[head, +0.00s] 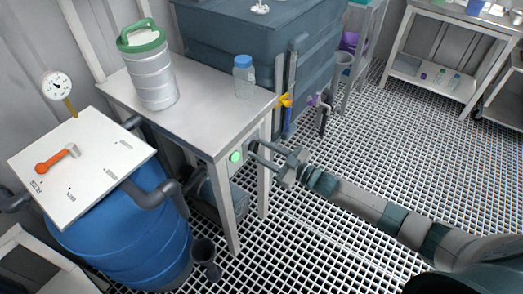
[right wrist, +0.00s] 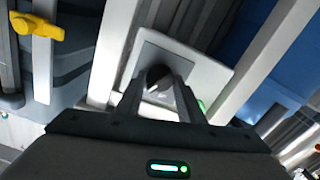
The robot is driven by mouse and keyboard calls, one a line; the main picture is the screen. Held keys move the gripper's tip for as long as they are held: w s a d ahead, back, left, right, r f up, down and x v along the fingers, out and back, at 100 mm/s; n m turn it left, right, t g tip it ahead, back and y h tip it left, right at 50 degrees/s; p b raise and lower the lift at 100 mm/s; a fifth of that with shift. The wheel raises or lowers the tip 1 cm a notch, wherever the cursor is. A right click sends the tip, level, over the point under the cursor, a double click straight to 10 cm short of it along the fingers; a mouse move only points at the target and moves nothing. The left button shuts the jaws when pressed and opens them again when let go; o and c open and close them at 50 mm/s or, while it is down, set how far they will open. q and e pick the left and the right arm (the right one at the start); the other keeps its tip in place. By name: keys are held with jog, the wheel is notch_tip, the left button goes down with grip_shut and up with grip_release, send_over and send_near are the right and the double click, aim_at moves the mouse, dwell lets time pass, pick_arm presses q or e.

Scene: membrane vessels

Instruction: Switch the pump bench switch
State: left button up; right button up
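The pump bench switch is a dark knob (right wrist: 158,76) on a pale square plate (right wrist: 205,72), seen in the right wrist view. In the head view its box sits under the bench top, with a lit green lamp (head: 236,156) on its face. My right gripper (head: 252,149) reaches the box from the right. In the right wrist view its two fingers (right wrist: 160,88) are apart, one on each side of the knob. I cannot tell whether they touch it. The knob is hidden in the head view. My left gripper is not in view.
The metal bench (head: 200,105) carries a steel canister (head: 152,80) with a green lid and a clear bottle (head: 243,78). A blue barrel (head: 130,245) stands at left, near a panel with an orange lever (head: 55,160). A yellow valve handle (head: 284,101) is close behind my gripper.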

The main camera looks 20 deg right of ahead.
jog(key=shift+n, duration=0.3)
jog(key=n, duration=0.5)
jog(key=shift+f+n, duration=0.1)
jog(key=shift+n, duration=0.9)
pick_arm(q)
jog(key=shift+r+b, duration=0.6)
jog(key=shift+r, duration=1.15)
pick_arm(e)
jog(key=shift+n, duration=2.3)
